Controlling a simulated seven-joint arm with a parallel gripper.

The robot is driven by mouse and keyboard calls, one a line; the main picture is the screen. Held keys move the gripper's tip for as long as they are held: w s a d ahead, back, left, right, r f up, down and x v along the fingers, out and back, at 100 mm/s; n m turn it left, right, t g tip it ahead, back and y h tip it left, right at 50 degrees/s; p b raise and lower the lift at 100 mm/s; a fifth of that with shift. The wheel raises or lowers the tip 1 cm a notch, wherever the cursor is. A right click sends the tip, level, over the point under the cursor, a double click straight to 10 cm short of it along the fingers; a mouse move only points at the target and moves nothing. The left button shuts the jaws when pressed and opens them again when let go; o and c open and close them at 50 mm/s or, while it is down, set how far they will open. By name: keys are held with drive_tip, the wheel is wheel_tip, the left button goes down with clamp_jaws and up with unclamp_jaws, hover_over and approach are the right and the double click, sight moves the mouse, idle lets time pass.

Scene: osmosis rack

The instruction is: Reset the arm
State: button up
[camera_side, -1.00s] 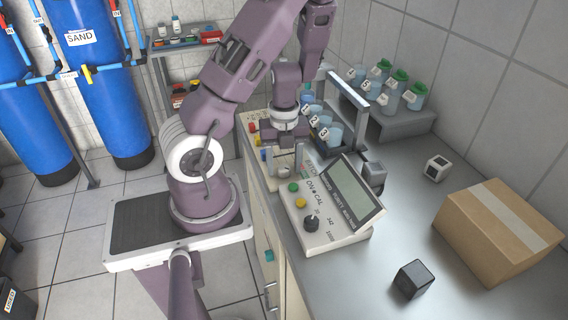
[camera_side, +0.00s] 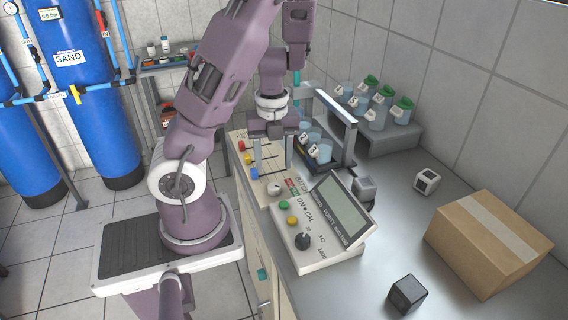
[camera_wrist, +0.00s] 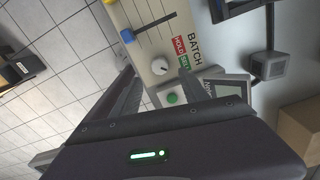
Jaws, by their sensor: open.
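My gripper (camera_side: 270,160) hangs fingers-down above the slider panel (camera_side: 241,139) on the bench. Its two fingers are apart with nothing between them. In the wrist view my gripper (camera_wrist: 158,80) shows its fingers spread on both sides of a white knob (camera_wrist: 160,67), which lies on the panel below. The panel also carries a blue slider (camera_wrist: 127,36) and a HOLD label (camera_wrist: 180,47). In the side view the white knob (camera_side: 274,188) sits just below the fingers. I cannot tell the exact gap.
The meter (camera_side: 318,225) with its tilted screen stands just in front. A rack with beakers (camera_side: 318,150) stands close on the right. Green-capped bottles (camera_side: 380,102) are behind it. A cardboard box (camera_side: 485,245), a black cube (camera_side: 408,294) and a white cube (camera_side: 427,180) lie on the bench.

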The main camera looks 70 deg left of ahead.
drive_tip(key=w+d+r+n+t+y, duration=0.1)
drive_tip(key=w+r+n+t+y, duration=0.1)
drive_tip(key=w+r+n+t, duration=0.6)
wheel_tip(320, 180, up, 7)
drive_tip(key=w+d+n+y, duration=0.1)
drive_tip(key=d+n+y, duration=0.15)
drive_tip(key=n, duration=0.25)
drive_tip(key=s+d+r+n+g+h, duration=0.2)
drive_tip(key=s+d+n, duration=0.4)
drive_tip(key=s+d, duration=0.8)
drive_tip(key=shift+s+d+r+n+h, duration=0.3)
drive_tip(key=shift+d+r+n+h, duration=0.15)
drive_tip(key=shift+d+h, duration=0.6)
drive_tip(key=shift+a, duration=0.25)
drive_tip(key=shift+c, duration=0.2)
